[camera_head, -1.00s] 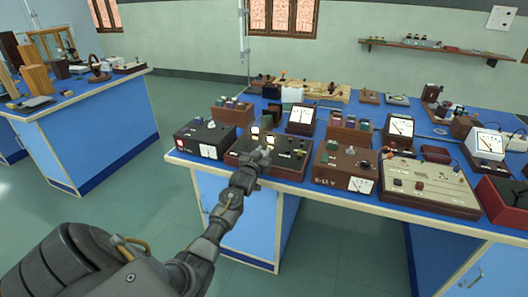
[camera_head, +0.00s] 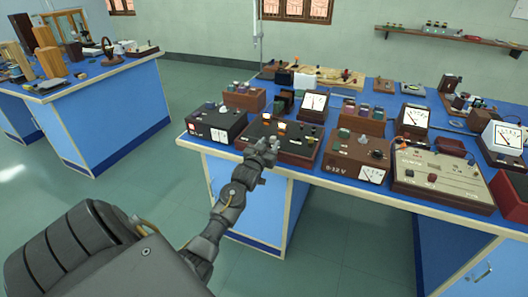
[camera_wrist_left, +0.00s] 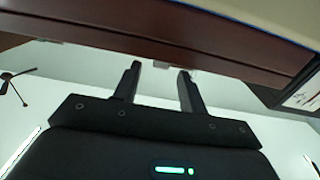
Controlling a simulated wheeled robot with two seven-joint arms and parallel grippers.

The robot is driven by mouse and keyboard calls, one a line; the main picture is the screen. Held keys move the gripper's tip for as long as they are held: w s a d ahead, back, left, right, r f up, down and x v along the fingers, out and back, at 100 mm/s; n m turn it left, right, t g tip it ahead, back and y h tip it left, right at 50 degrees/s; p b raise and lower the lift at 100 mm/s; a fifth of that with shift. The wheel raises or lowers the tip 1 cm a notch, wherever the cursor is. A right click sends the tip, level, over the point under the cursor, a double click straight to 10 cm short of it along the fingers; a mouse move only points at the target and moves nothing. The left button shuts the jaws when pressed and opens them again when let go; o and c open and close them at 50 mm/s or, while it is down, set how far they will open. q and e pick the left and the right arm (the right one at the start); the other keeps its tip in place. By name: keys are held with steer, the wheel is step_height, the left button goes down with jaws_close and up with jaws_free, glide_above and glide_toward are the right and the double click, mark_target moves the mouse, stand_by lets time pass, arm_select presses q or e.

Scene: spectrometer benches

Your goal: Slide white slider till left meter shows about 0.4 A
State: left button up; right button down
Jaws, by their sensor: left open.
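My left gripper (camera_head: 266,149) is open at the front edge of a black-topped box with a brown wooden frame (camera_head: 300,158). The wrist view shows its two fingers (camera_wrist_left: 160,72) apart, with their tips close to the box's brown front edge (camera_wrist_left: 130,42). A small pale patch shows near the tips; I cannot tell if it is the white slider. In the head view I cannot make out the slider clearly. A white-faced meter (camera_head: 314,102) stands behind the box, the leftmost upright one; its reading is too small to tell. My right gripper is not in view.
A black box (camera_head: 214,124) stands left of the framed box and a brown 12 V supply (camera_head: 345,150) stands right. Beyond it is a beige panel (camera_head: 445,175). More meters and small boxes crowd the blue bench behind. Floor in front is clear.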

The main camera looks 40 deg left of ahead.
arm_select(q)
steer(key=v, duration=0.6)
stand_by(0.4)
